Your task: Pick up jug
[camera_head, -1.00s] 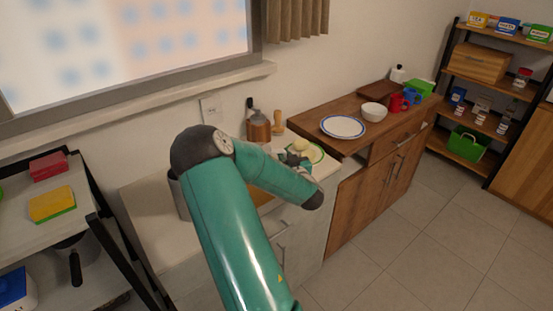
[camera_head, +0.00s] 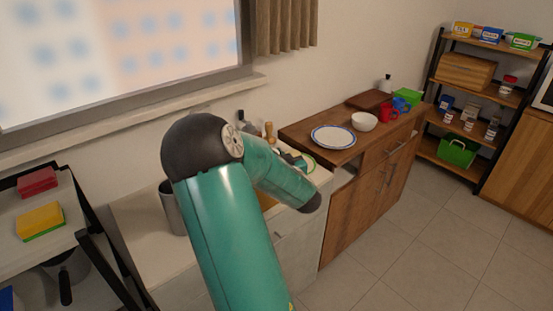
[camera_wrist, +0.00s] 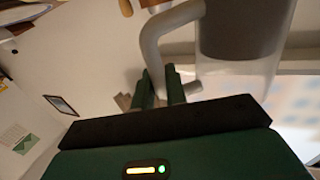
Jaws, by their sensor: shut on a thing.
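The jug (camera_wrist: 238,50) shows at the top right of the wrist view, cut off by the frame edge. It has a clear body with a dark grey band and a pale grey curved handle (camera_wrist: 151,38). My gripper (camera_wrist: 160,80) has its two dark green fingers shut on the handle, near its end. The fingertips and the jug's far end are partly hidden. In the head view my teal arm covers the gripper, and I cannot make out the jug there.
A grey cylindrical container (camera_head: 171,208) stands on the pale counter (camera_head: 136,228) beside my arm. To the right, a wooden cabinet (camera_head: 350,210) carries a blue-rimmed plate (camera_head: 333,137), a white bowl (camera_head: 364,122) and a red mug (camera_head: 389,112). The tiled floor (camera_head: 400,255) at right is clear.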

